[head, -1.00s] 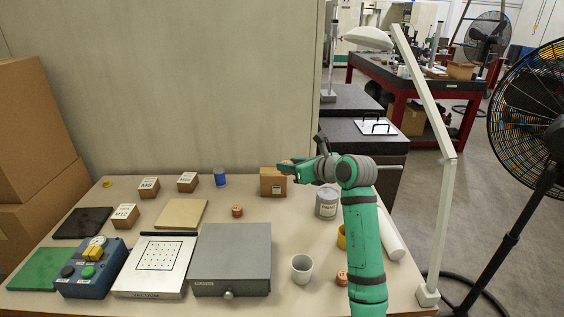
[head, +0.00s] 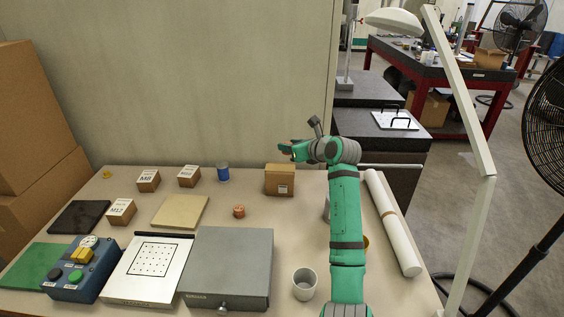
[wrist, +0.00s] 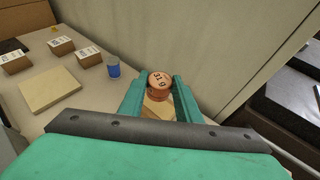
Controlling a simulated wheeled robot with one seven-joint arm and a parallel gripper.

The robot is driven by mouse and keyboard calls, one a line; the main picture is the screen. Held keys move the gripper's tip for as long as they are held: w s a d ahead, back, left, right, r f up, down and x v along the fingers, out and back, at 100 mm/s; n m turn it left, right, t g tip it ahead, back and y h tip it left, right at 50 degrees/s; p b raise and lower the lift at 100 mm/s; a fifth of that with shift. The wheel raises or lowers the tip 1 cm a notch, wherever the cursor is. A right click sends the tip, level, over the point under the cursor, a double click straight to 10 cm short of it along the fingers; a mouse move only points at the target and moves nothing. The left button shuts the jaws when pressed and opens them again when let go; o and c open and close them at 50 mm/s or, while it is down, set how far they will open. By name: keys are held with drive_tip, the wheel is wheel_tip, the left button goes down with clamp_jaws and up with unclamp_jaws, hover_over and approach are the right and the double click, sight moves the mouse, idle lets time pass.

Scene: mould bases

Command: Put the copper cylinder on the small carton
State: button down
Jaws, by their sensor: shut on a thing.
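The copper cylinder (wrist: 159,83), with a dark "31 g" mark on its top, sits between the fingertips of my gripper (wrist: 158,88) in the wrist view. My gripper is shut on it. The small carton (wrist: 158,107) shows partly below and behind the cylinder there. In the head view the brown carton (head: 279,181) stands on the table, and my gripper (head: 284,149) is above it. The held cylinder is not clearly visible in the head view. I cannot tell the exact gap between cylinder and carton.
Another copper-coloured piece (head: 239,211) stands on the table left of the carton. A wall rises behind the table.

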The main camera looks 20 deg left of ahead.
hover_over(283, 170)
drive_tip(key=f, duration=0.4)
drive_tip(key=shift+s+d+f, duration=0.3)
drive_tip(key=shift+d+f, duration=0.05)
drive_tip(key=shift+d, duration=0.05)
drive_tip(key=shift+w+a+f, duration=0.2)
drive_tip(key=shift+a+f, duration=0.4)
drive_tip(key=shift+a, duration=0.1)
drive_tip(key=f, duration=0.2)
drive_tip(key=shift+d+f, duration=0.2)
drive_tip(key=shift+f, duration=0.2)
drive_tip(key=shift+d+f, duration=0.15)
drive_tip(key=c, duration=1.3)
unclamp_jaws()
